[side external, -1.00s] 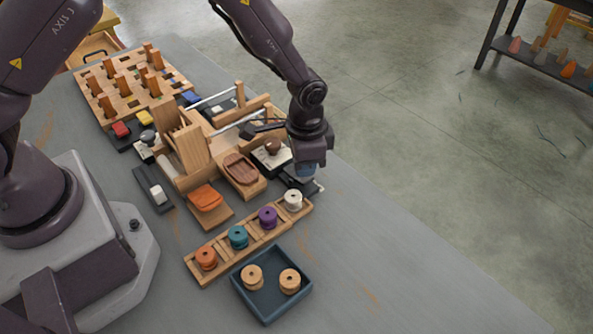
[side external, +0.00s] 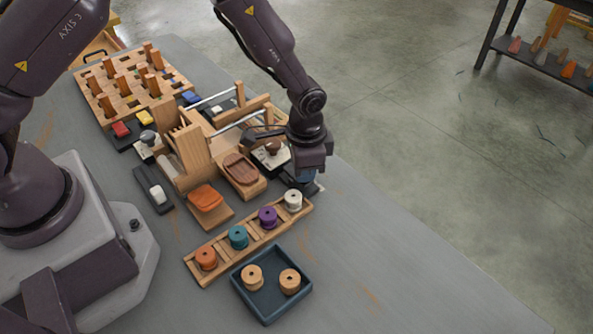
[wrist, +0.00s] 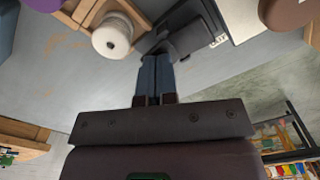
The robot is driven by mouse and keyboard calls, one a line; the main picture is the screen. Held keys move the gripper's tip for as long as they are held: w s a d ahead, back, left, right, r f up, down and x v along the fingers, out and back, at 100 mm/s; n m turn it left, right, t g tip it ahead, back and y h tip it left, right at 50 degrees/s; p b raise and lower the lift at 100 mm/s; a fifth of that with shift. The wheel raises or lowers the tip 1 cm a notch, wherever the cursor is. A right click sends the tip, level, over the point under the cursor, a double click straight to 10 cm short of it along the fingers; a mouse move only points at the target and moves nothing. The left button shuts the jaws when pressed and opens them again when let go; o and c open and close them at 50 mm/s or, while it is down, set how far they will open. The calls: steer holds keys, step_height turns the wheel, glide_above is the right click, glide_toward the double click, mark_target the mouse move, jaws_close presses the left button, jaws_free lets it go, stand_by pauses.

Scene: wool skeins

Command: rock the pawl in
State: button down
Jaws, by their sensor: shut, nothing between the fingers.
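My gripper (side external: 305,180) is shut and empty, low over the right side of the table beside the wooden spool rack. In the wrist view its blue fingers (wrist: 157,62) are pressed together. Just beyond their tips lies a dark, flat, hinged-looking part (wrist: 190,36) on a dark base with a small pale label; I take it to be the pawl. Whether the fingertips touch it I cannot tell. In the side view the gripper hides most of this part, and only an edge of its base (side external: 319,188) shows.
A white spool (side external: 293,200) stands in the rack close to my gripper, and also shows in the wrist view (wrist: 112,36). A brown knob (side external: 272,148) on a pale plate is close behind. A blue tray (side external: 262,316) holds two spools. Table to the right is clear.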

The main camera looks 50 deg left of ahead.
steer(key=shift+f, duration=0.15)
steer(key=shift+r, duration=3.5)
steer(key=s+a+r+n+t, duration=0.2)
steer(key=s+a+r, duration=0.3)
steer(key=s+r, duration=0.5)
steer(key=s+a+r+n+t, duration=0.3)
steer(key=s+a+r+n, duration=0.1)
steer(key=s+r, duration=0.7)
step_height(320, 180, up, 4)
steer(key=shift+a+f+t, duration=0.1)
steer(key=shift+a+t, duration=0.2)
steer(key=shift+a, duration=0.5)
